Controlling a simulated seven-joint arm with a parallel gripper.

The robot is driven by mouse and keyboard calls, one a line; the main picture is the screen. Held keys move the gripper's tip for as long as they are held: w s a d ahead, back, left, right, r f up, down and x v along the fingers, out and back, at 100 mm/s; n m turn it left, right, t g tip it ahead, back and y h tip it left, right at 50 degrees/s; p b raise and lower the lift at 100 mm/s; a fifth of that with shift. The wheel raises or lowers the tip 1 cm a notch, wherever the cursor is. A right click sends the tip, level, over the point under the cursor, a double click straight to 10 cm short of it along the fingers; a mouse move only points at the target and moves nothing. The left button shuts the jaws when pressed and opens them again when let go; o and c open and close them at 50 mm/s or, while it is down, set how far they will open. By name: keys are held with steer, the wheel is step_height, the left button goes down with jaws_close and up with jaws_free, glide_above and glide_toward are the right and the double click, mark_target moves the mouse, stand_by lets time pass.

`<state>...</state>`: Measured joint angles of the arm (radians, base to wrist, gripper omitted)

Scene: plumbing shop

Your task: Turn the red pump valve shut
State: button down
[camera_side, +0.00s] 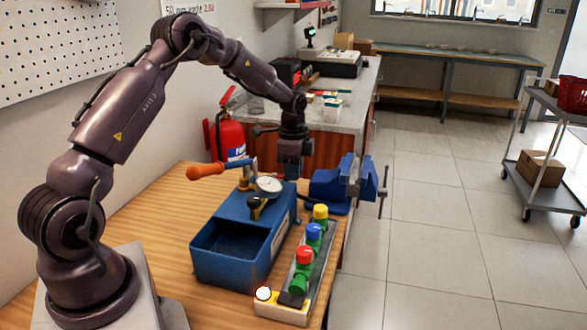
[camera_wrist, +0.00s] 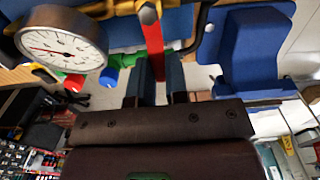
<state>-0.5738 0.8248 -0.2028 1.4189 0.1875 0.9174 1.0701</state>
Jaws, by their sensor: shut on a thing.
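The red pump valve lever (camera_wrist: 153,44) runs down from a brass fitting (camera_wrist: 149,12) in the wrist view. My gripper (camera_wrist: 155,85) is shut on the lever, with one finger on each side of it. In the side view my gripper (camera_side: 293,173) points down beside the far end of the blue pump (camera_side: 228,262). The lever itself cannot be made out there. The pump's white dial gauge (camera_side: 268,187) is left of my gripper; it also shows large in the wrist view (camera_wrist: 60,46).
A blue vise (camera_side: 345,186) stands close to the right of my gripper. The pump's orange handle (camera_side: 207,172) sticks out left. A rack (camera_side: 279,310) with red, blue and yellow capped valves lies right of the pump. A fire extinguisher (camera_side: 231,138) stands behind.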

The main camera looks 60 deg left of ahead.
steer(key=shift+s+d+m, duration=0.1)
steer(key=shift+m, duration=0.2)
steer(key=c, duration=1.1)
jaws_free()
steer(key=shift+r, duration=0.1)
step_height(320, 180, up, 13)
steer(key=shift+f, duration=0.1)
